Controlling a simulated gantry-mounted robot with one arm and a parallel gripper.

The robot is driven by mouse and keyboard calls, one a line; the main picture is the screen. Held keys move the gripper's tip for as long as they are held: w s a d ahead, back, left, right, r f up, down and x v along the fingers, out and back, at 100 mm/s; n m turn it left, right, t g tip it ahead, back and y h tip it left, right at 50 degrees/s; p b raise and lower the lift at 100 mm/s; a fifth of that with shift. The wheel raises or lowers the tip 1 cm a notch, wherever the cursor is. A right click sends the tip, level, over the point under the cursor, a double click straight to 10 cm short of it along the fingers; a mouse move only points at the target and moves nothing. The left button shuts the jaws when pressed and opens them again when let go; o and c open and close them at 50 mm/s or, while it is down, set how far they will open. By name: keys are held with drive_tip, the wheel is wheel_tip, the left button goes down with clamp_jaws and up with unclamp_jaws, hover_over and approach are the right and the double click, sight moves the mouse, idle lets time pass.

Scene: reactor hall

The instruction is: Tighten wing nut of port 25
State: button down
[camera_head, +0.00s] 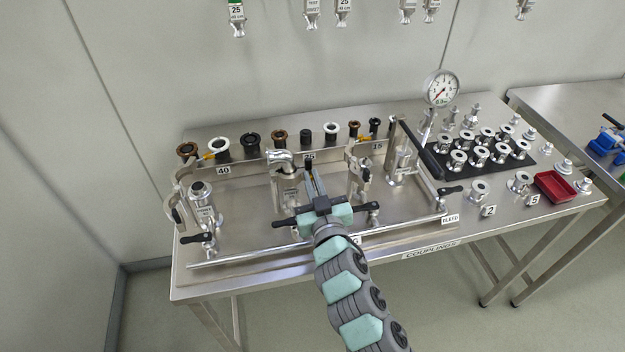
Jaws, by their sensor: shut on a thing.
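The port 25 label (309,156) shows on the upright plate in the middle of the steel rig, partly covered by my gripper. A bent steel fitting (282,159) stands at this port, just left of the fingers. My gripper (308,170) reaches in from the front, its narrow fingers close together at the port, right beside the fitting. It is shut on a small part there, apparently the wing nut. The nut is hidden by the fingers, so its position on the clamp cannot be told.
The port 40 fitting (201,200) stands left, the port 15 fitting (360,175) close on the right. Black-handled valves (371,207) line the front. Rings (251,140) lie behind the plate. A pressure gauge (441,88), couplings (482,156) and a red tray (555,187) are further right.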

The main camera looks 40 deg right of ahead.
drive_tip(key=n, duration=0.1)
drive_tip(key=n+p, duration=0.1)
drive_tip(key=shift+w+a+n+p, duration=0.2)
drive_tip(key=shift+n+p, duration=0.1)
drive_tip(key=shift+n, duration=0.1)
drive_tip(key=c, duration=1.8)
unclamp_jaws()
drive_tip(key=shift+c, duration=0.2)
drive_tip(key=shift+s, duration=0.1)
drive_tip(key=p+v, duration=0.1)
drive_tip(key=v, duration=0.9)
drive_tip(key=shift+s+a+p, duration=0.2)
drive_tip(key=shift+s+p, duration=0.1)
drive_tip(key=shift+p, duration=0.05)
